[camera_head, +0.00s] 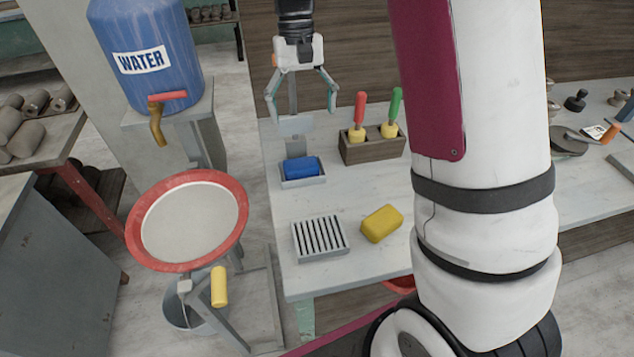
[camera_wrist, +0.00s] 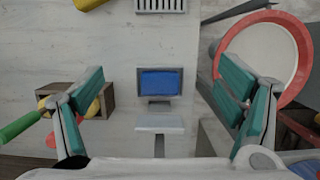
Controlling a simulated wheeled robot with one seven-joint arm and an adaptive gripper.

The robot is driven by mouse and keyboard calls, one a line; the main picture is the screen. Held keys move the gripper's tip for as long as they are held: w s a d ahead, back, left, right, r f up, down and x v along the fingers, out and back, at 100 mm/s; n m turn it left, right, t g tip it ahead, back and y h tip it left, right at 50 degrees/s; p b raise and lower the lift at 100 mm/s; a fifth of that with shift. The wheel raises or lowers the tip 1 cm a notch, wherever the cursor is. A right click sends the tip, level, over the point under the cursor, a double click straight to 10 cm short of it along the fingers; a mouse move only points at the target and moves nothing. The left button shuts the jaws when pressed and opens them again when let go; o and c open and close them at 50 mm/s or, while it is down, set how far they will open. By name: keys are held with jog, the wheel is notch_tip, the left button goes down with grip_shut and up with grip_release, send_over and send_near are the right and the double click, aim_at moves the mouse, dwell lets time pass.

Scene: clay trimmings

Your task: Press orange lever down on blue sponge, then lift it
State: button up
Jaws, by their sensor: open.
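A blue sponge (camera_head: 302,166) sits in a small pale tray (camera_head: 303,183) on the table. It also shows mid-picture in the wrist view (camera_wrist: 160,82). A pale flat plate (camera_head: 297,125) on a grey upright stands just behind it; the plate also shows in the wrist view (camera_wrist: 160,123). I see no clear orange lever at this stand; it may be hidden. My gripper (camera_head: 301,103) is open and empty, fingers spread wide either side of the upright. In the wrist view the teal fingers (camera_wrist: 164,70) frame the sponge from above, touching nothing that I can see.
A wooden holder (camera_head: 372,152) with red- and green-handled tools stands right of the stand. A slatted rack (camera_head: 320,238) and a yellow sponge (camera_head: 381,223) lie in front. Left are a red-rimmed basin (camera_head: 240,240) and a blue water barrel (camera_head: 145,35) with a red-handled tap.

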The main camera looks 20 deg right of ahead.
jog(key=s+a+f+t+p, duration=0.1)
jog(key=s+f+t+p, duration=0.1)
jog(key=s+f, duration=0.7)
jog(key=shift+a+f+t+h+p, duration=0.35)
jog(key=shift+f+p, duration=0.4)
jog(key=shift+f, duration=0.55)
